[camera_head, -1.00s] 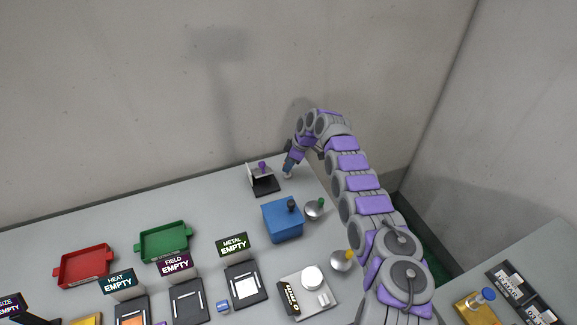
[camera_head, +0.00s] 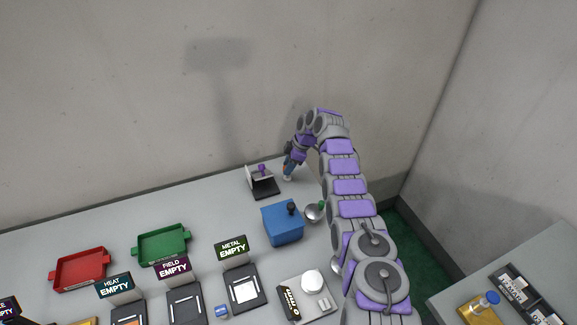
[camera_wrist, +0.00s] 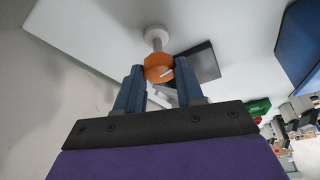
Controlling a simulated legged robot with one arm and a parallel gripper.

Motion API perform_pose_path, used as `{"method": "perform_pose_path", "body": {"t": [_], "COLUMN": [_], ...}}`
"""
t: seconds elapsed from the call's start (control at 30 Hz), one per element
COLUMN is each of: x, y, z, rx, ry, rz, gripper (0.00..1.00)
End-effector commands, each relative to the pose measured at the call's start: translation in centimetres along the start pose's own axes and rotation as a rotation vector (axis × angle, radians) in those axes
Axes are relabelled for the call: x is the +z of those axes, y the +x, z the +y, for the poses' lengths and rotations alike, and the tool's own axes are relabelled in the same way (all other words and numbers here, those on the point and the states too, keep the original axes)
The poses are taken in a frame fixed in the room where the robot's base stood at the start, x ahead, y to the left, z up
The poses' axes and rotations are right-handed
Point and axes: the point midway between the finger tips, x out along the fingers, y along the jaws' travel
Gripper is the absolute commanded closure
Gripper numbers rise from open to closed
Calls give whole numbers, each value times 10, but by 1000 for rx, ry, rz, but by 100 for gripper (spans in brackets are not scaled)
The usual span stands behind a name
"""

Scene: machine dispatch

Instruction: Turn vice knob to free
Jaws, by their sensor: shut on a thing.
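An orange knob (camera_wrist: 158,67) with a white pointer line sits between the fingers of my gripper (camera_wrist: 160,76) in the wrist view. My gripper is shut on it. The knob is at the end of a grey post (camera_wrist: 156,38) with a round white base (camera_wrist: 155,30). In the head view my gripper (camera_head: 288,177) is at the back right of the bench, and the knob is hidden there. Just left of it stands a black-based fixture (camera_head: 264,187) with a pale upright plate and a purple piece. I cannot tell whether the knob is joined to this fixture.
A blue box (camera_head: 282,224) and a silver dome with a green top (camera_head: 314,212) stand in front of the gripper. Green (camera_head: 161,247) and red (camera_head: 80,270) trays lie left. The grey wall is close behind the bench (camera_head: 215,205).

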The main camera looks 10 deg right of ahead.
Motion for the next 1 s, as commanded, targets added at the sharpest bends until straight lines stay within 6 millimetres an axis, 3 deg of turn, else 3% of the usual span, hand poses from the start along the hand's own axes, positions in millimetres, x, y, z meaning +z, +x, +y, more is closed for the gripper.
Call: {"method": "perform_pose_path", "body": {"t": [0.23, 0.27, 0.5, 0.8, 1.0], "x": [0, 0, 0, 0, -1], "y": [-2, -2, -3, -5, -30], "z": [2, 2, 1, 1, 1], "rx": [9, 10, 7, 6, 6], "ry": [0, 0, 0, 0, -1], "rz": [0, 0, 0, 1, 0], "gripper": [93, 61, 38, 37, 37]}}
